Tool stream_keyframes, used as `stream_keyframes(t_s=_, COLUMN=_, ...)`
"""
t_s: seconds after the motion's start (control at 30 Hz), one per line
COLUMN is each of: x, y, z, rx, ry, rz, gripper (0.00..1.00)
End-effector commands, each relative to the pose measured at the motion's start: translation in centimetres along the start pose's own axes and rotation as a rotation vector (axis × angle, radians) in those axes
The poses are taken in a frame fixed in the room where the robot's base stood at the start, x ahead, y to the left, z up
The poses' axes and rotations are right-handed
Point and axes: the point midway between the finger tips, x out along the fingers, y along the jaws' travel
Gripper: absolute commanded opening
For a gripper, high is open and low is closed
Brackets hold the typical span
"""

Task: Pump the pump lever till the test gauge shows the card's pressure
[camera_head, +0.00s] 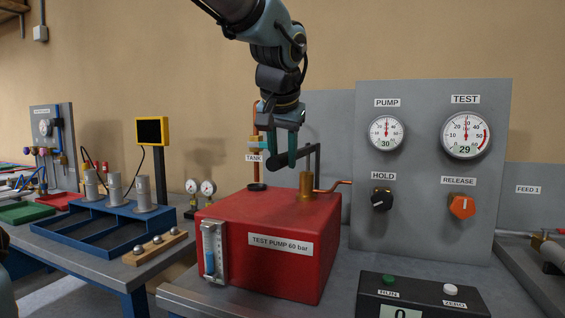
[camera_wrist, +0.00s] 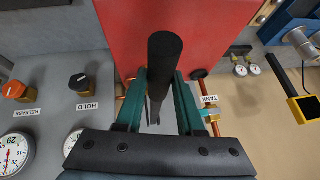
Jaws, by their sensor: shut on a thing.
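The pump lever (camera_head: 293,157), a black grip on a dark arm, stands above the red test pump (camera_head: 262,222) beside its brass cylinder (camera_head: 306,185). My gripper (camera_head: 287,146) has its green fingers around the grip from above. The wrist view also shows the grip (camera_wrist: 165,55) between both fingers (camera_wrist: 158,100). The test gauge (camera_head: 466,134) on the grey panel shows 29. The pump gauge (camera_head: 386,132) beside it shows 30. I cannot make out a card with a pressure in either view.
The black HOLD knob (camera_head: 381,199) and orange RELEASE knob (camera_head: 461,207) are on the panel (camera_head: 424,240). A black box (camera_head: 420,296) with RUN and ZERO buttons sits in front. A blue rack (camera_head: 100,228) with metal cylinders stands left.

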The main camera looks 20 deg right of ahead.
Motion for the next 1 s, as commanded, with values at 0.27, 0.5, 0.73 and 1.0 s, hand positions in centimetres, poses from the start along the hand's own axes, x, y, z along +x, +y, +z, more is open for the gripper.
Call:
stream_keyframes(t_s=0.27, x=0.4, y=0.1, z=0.4, rx=-0.001, ry=-0.014, rz=0.002, gripper=0.43)
stream_keyframes(t_s=0.5, x=0.3, y=0.1, z=0.3, rx=-0.001, ry=-0.011, rz=0.001, gripper=0.67)
stream_keyframes(t_s=0.73, x=0.1, y=0.1, z=0.2, rx=-0.001, ry=-0.01, rz=0.001, gripper=0.67)
stream_keyframes(t_s=1.0, x=-3.2, y=0.1, z=0.2, rx=-0.001, ry=-0.005, rz=0.001, gripper=0.67)
